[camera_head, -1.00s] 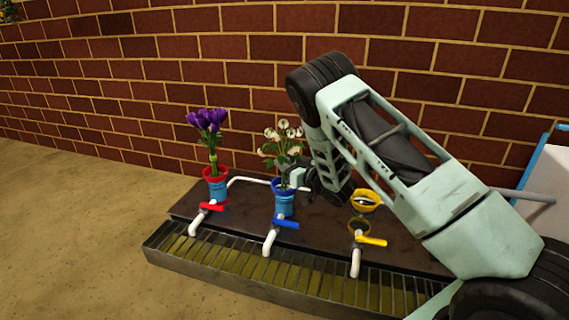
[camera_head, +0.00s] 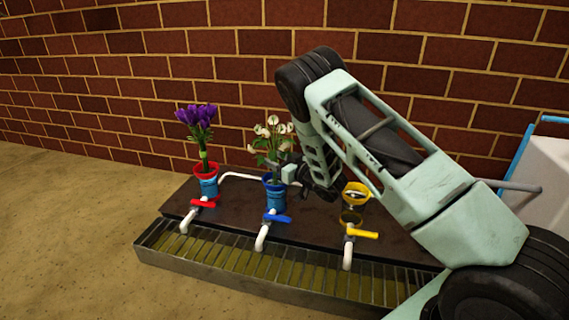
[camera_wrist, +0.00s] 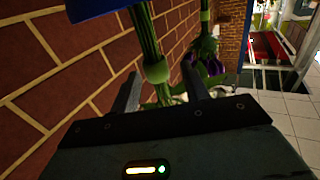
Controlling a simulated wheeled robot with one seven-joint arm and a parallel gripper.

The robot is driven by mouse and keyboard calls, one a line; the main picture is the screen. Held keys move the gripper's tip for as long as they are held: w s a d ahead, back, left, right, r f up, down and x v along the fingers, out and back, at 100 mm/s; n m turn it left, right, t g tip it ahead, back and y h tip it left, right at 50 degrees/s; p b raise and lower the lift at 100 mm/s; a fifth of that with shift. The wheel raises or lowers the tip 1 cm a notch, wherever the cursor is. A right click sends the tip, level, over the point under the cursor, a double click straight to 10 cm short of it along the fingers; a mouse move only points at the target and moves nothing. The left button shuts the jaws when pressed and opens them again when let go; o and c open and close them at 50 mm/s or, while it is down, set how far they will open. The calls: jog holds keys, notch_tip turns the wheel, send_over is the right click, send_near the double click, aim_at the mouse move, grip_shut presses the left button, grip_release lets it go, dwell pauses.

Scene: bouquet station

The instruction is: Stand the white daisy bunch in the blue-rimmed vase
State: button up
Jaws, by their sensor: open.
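The white daisy bunch (camera_head: 271,137) stands upright in the blue-rimmed vase (camera_head: 274,195), with its stems going down into the rim. In the wrist view its green stems (camera_wrist: 146,35), with a pale green band, run down from the blue rim (camera_wrist: 92,8) at the top left, so that view is turned over. My gripper (camera_head: 287,173) is beside the stems, just above the vase. In the wrist view my gripper (camera_wrist: 162,88) is open, with the stems between its two fingers. Whether either finger touches them I cannot tell.
A red-rimmed vase (camera_head: 207,182) with purple flowers (camera_head: 196,121) stands left, close by. A yellow-rimmed vase (camera_head: 356,190) stands right, under my arm. Taps with red, blue and yellow handles stand in front, over a grated trough (camera_head: 300,275). A brick wall (camera_head: 150,60) is behind.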

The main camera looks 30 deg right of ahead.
jog(key=p+v, duration=0.8)
jog(key=v, duration=0.9)
jog(key=shift+s, duration=0.1)
jog(key=w+a+r+g+h+p, duration=0.1)
jog(key=w+a+r+g+p, duration=0.2)
jog(key=a+r, duration=0.45)
jog(key=w+a+r+g+h+p, duration=0.1)
jog(key=w+a+r+g+p, duration=0.2)
jog(key=a+r, duration=0.5)
jog(key=s+a+r+n+g+h+p, duration=0.1)
jog(key=s+a+r+g+p, duration=0.25)
jog(key=s+a+r, duration=0.45)
jog(key=s+a+r+n+g+p, duration=0.1)
jog(key=s+a+r+g+p, duration=0.3)
jog(key=s, duration=0.7)
jog(key=s+a+r+n+g+h+p, duration=0.15)
jog(key=s+r, duration=0.25)
jog(key=s, duration=0.5)
jog(key=s+r+n+g+h+p, duration=0.1)
jog(key=s+r+g, duration=0.15)
jog(key=s, duration=0.55)
notch_tip(320, 180, up, 38)
jog(key=p, duration=3.7)
